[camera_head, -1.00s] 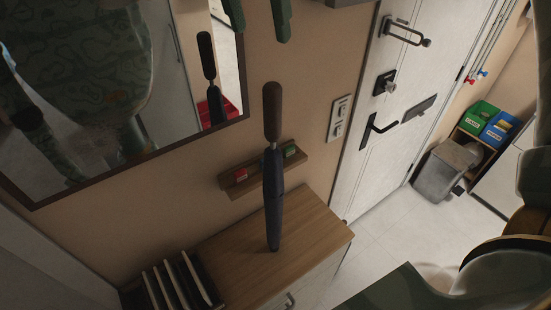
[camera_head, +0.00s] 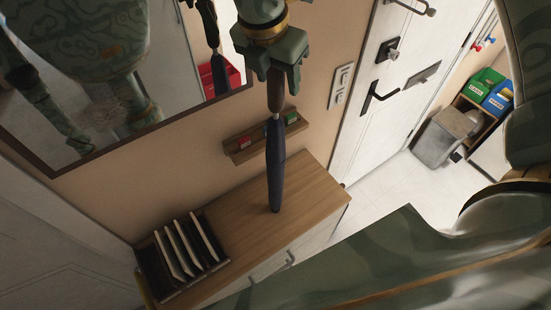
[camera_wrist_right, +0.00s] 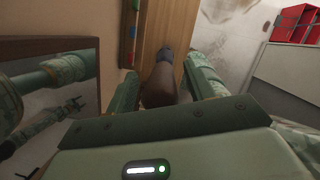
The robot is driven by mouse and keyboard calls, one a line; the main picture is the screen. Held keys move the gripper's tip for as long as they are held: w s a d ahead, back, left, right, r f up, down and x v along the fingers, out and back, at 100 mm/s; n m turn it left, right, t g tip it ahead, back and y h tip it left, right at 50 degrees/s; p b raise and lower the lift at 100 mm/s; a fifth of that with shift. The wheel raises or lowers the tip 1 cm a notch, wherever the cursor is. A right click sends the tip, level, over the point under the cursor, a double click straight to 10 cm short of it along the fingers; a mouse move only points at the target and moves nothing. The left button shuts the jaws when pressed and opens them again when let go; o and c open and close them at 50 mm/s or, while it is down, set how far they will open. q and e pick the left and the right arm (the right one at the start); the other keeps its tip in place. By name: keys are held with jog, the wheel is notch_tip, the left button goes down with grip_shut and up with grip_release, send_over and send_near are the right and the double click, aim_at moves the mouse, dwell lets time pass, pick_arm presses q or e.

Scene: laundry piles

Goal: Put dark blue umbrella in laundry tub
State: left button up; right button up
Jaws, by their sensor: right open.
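The dark blue umbrella (camera_head: 275,165) stands upright on the wooden cabinet top, its brown handle (camera_head: 276,92) pointing up. My right gripper (camera_head: 278,84) comes down from above and is open, its fingers on either side of the handle. In the right wrist view the handle (camera_wrist_right: 158,88) lies between the two open fingers, with the blue canopy (camera_wrist_right: 165,54) beyond. I cannot tell whether a finger touches the handle. My left gripper is not in view. I cannot identify a laundry tub in these views.
The wooden cabinet (camera_head: 312,193) stands against the wall under a small ledge (camera_head: 248,152) and a mirror (camera_head: 165,130). A black rack with several upright panels (camera_head: 180,250) is at its left end. Green (camera_head: 484,83) and blue (camera_head: 498,98) bins stand by the door, beside a grey bin (camera_head: 443,137).

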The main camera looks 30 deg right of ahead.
jog(key=shift+d+f, duration=0.15)
jog(key=shift+f, duration=0.15)
grip_shut()
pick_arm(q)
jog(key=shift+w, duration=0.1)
pick_arm(e)
jog(key=shift+r, duration=0.1)
pick_arm(q)
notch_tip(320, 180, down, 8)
jog(key=b, duration=0.8)
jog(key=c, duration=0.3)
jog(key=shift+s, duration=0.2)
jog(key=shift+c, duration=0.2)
pick_arm(e)
jog(key=s+a+r, duration=0.2)
jog(key=s+r, duration=1.1)
jog(key=shift+s+a, duration=0.3)
jog(key=shift+s, duration=0.1)
